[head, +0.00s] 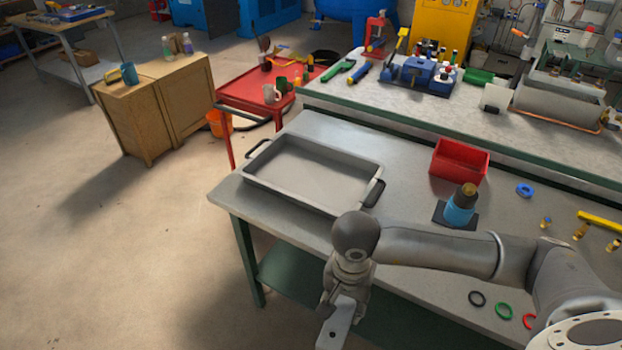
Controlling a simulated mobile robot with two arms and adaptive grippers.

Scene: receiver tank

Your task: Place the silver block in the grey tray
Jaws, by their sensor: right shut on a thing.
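The grey tray (262,187) lies empty on the near workbench, at its far left end, with a dark handle at each end. My right arm comes in from the right across the bench. My right gripper (345,300) hangs at the bench's front edge, to the right of and nearer than the tray. It is shut on what appears to be the silver block, a pale metal piece (336,326) low in the picture. The fingers and their contact are mostly hidden. My left gripper is not in view.
On the bench (410,160) stand a red bin (460,160) and a blue bottle-like item (461,205) on a dark base. Colored rings and small brass fittings lie at the right. A red cart (270,90) stands behind the tray. Floor at the left is clear.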

